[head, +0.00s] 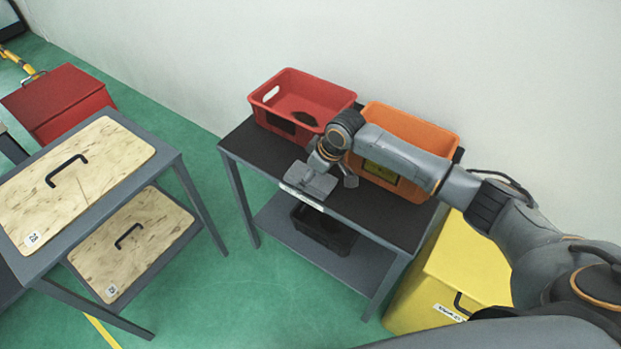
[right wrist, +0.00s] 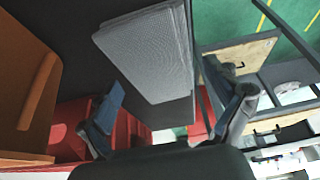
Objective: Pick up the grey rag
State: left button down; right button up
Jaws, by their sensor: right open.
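The grey rag (head: 309,182) lies as a flat folded block on the dark table top, close to its front edge. In the right wrist view the rag (right wrist: 150,50) shows a woven upper face and stacked layers along one side. My right gripper (head: 332,163) is over the rag's back right part in the head view. In the right wrist view the right gripper (right wrist: 164,76) is open, with one finger to each side of the rag's near end. I cannot tell whether the fingers touch it. My left gripper is not in view.
On the dark table (head: 255,148), a red bin (head: 290,84) with a dark item inside and an orange bin (head: 425,125) stand behind the rag. A black crate (head: 322,236) is on the lower shelf. A yellow box (head: 455,265) stands right; a cart with wooden boards (head: 95,165) stands left.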

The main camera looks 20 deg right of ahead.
jog(key=c, duration=1.1)
jog(key=shift+r, duration=0.15)
jog(key=shift+c, duration=0.2)
jog(key=shift+r, duration=0.25)
notch_tip(320, 180, up, 2)
jog(key=shift+r, duration=0.1)
jog(key=s+r, duration=0.2)
jog(key=r, duration=0.1)
jog(key=s+r, duration=0.2)
jog(key=shift+a+r, duration=0.15)
jog(key=shift+a, duration=0.15)
jog(key=s+a+r, duration=0.1)
jog(key=s+r, duration=0.3)
jog(key=s, duration=0.5)
jog(key=shift+s+a+r, duration=0.3)
jog(key=shift+s+r, duration=0.1)
